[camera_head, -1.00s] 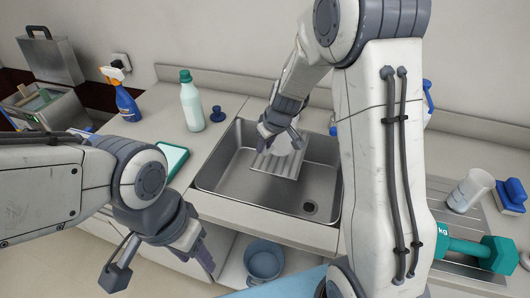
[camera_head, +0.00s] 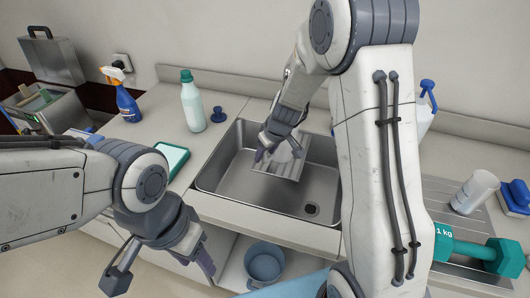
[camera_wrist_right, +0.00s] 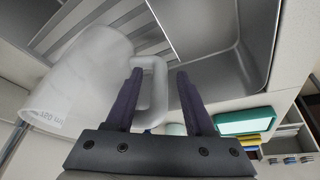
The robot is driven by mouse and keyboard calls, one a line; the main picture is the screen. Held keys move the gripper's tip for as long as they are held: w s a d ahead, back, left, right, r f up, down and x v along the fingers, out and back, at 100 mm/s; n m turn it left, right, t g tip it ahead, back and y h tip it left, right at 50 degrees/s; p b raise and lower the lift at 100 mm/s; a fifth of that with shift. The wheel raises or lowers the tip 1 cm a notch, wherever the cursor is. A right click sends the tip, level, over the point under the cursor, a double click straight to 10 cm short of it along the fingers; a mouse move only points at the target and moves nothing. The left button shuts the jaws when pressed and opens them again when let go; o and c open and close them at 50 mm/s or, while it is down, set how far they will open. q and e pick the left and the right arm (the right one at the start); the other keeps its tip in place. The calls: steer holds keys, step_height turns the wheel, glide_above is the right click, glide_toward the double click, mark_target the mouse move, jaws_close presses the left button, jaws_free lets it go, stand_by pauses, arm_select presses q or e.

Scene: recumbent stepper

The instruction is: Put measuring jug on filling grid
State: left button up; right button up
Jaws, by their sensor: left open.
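The measuring jug (camera_wrist_right: 85,85) is white and translucent, with a loop handle (camera_wrist_right: 160,95), in the right wrist view. In the head view the jug (camera_head: 287,156) is a pale shape over the sink, largely hidden by my right gripper (camera_head: 280,152). The slatted metal filling grid (camera_wrist_right: 120,28) lies in the sink behind the jug. I cannot tell whether the jug's base touches it. My right gripper's fingers (camera_wrist_right: 160,78) stand apart on either side of the handle, with a gap at the right finger. My left gripper (camera_head: 198,258) is open and empty, in front of the counter.
The steel sink (camera_head: 230,185) surrounds the grid. A green-capped bottle (camera_head: 192,103), blue plug (camera_head: 218,114) and spray bottle (camera_head: 122,98) stand left. A white cup (camera_head: 474,192), blue brush (camera_head: 515,196) and teal dumbbell (camera_head: 470,250) are right. A blue-grey pot (camera_head: 264,262) is below.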

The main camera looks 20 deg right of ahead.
steer(key=shift+r+p, duration=0.3)
steer(key=shift+r, duration=0.25)
steer(key=v, duration=1.1)
steer(key=s+a+r+n+g, duration=0.1)
steer(key=s+a+n+g, duration=0.1)
steer(key=s+a, duration=1.05)
steer(key=s+g, duration=0.2)
steer(key=s, duration=1.3)
steer(key=shift+a+f+n+p, duration=0.3)
steer(key=shift+a+n, duration=0.05)
steer(key=shift+n, duration=0.05)
